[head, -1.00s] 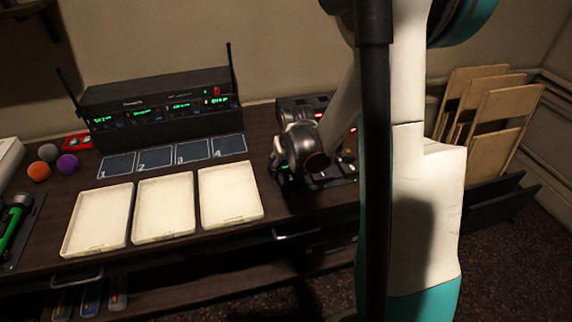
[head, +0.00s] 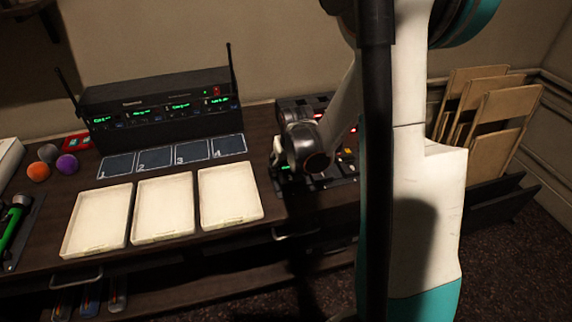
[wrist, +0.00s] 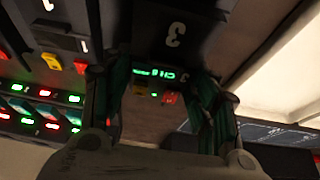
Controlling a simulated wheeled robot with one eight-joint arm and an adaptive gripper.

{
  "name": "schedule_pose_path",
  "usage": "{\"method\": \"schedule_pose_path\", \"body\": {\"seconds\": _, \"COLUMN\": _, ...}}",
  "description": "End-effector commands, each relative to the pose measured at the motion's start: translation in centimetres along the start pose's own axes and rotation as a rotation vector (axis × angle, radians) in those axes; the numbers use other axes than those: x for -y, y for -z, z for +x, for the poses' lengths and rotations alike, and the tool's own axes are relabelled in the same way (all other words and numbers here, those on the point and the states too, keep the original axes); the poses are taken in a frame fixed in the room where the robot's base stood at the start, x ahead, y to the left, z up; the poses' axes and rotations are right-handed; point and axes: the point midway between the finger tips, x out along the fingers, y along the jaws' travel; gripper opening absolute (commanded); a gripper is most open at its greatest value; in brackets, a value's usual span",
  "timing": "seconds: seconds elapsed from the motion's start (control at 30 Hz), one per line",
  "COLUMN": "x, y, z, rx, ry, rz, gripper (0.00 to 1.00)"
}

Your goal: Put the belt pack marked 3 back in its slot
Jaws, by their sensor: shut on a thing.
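The belt pack marked 3 (wrist: 175,35) is a dark box with a pale numeral, at the top of the wrist view.
A black receiver unit (head: 155,105) with green displays and two antennas stands behind the squares. White trays (head: 230,193) lie in front. The lit control panel (head: 340,172) is under my arm. Coloured balls (head: 67,164) are at left, wooden chairs (head: 500,110) at right.

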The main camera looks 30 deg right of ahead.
Motion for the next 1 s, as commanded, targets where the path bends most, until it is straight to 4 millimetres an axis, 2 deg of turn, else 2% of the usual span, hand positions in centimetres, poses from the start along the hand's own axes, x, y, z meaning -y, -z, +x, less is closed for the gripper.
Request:
{"method": "schedule_pose_path", "body": {"seconds": 0.5, "x": 0.0, "y": -0.4, "z": 1.1, "rx": 0.0, "ry": 0.0, "rz": 0.0, "gripper": 0.23}}
{"method": "schedule_pose_path", "body": {"seconds": 0.77, "x": 0.0, "y": -0.4, "z": 1.0, "rx": 0.0, "ry": 0.0, "rz": 0.0, "gripper": 0.23}}
{"method": "schedule_pose_path", "body": {"seconds": 0.8, "x": 0.0, "y": -0.4, "z": 1.0, "rx": 0.0, "ry": 0.0, "rz": 0.0, "gripper": 0.59}}
{"method": "schedule_pose_path", "body": {"seconds": 0.9, "x": 0.0, "y": -0.4, "z": 1.0, "rx": 0.0, "ry": 0.0, "rz": 0.0, "gripper": 0.78}}
{"method": "schedule_pose_path", "body": {"seconds": 1.0, "x": 0.0, "y": -0.4, "z": 1.0, "rx": 0.0, "ry": 0.0, "rz": 0.0, "gripper": 0.78}}
